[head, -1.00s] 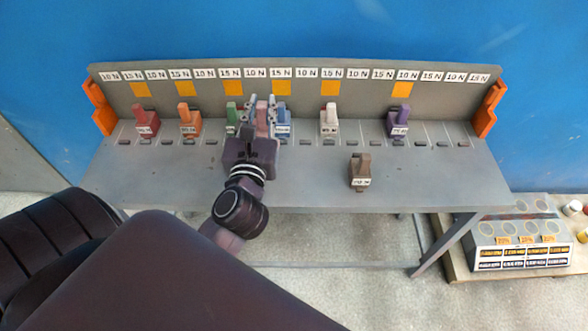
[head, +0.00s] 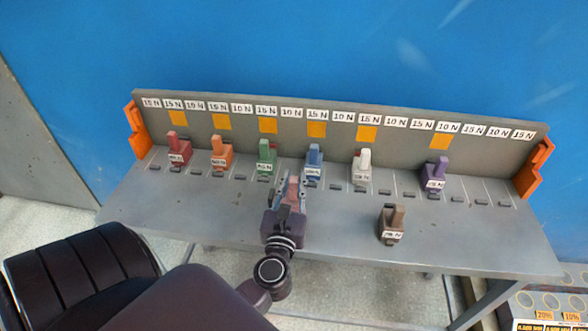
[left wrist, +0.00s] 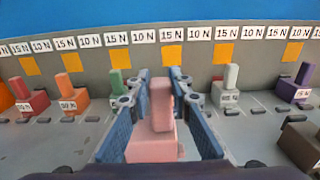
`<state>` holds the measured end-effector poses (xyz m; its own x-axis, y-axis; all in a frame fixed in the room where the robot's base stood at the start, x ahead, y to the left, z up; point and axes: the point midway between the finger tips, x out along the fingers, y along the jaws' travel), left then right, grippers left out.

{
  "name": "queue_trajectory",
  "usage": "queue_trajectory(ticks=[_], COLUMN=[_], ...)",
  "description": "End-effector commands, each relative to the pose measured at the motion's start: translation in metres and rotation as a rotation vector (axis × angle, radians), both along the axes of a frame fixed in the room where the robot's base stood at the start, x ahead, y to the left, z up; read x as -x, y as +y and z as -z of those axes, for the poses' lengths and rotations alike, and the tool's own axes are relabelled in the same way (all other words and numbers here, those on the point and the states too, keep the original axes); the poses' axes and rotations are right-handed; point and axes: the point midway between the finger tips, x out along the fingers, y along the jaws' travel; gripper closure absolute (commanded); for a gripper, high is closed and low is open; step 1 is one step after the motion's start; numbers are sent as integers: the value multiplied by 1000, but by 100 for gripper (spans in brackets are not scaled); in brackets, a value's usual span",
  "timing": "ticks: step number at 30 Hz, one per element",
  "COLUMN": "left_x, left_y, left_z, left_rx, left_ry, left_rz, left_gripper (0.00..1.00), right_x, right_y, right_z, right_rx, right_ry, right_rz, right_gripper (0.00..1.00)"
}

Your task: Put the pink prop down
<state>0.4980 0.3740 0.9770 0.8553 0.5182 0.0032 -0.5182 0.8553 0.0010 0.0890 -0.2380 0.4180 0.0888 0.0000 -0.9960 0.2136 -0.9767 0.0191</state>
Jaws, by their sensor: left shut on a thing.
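The pink prop (head: 293,188), a block with an upright tab, is between the fingers of my left gripper (head: 291,186). The gripper is shut on it, in front of the row between the green prop (head: 266,158) and the blue prop (head: 314,164). In the left wrist view the pink prop (left wrist: 153,148) stands upright between the blue finger pads. Its underside is hidden, so I cannot tell whether it touches the table (head: 190,215). My right gripper is not in view.
Red (head: 178,152), orange (head: 221,156), white (head: 362,172) and purple (head: 435,178) props stand along the labelled back panel (head: 340,115). A brown prop (head: 392,226) stands nearer the front, right of my gripper. The table's front left is clear.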

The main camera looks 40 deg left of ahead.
Motion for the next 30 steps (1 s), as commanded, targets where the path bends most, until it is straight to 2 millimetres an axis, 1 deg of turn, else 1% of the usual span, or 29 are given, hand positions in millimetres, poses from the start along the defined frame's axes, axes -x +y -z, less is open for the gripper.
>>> queue_trajectory(ticks=[2, 9, 11, 19, 24, 25, 29, 30], left_x=[0, -1, -1, 0, 0, 0, 0, 0], left_y=[0, 0, 0, 0, 0, 0, 0, 0], left_z=[4, 38, 43, 44, 49, 49, 49, 49], left_rx=[-4, -4, -4, -3, -3, -1, -1, -1], left_ry=[-2, -1, -2, -4, -4, -2, -2, -2], left_rz=[0, 1, 0, 0, -1, 0, 0, 0], left_gripper=[100, 100, 100, 100, 100, 78, 63, 63], right_x=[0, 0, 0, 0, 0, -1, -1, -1], right_y=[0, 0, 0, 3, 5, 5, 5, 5], right_z=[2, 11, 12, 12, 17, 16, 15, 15], right_rx=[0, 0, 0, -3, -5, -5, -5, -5], right_ry=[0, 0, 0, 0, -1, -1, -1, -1], right_rz=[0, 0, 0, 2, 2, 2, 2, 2], right_gripper=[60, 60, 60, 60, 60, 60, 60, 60])
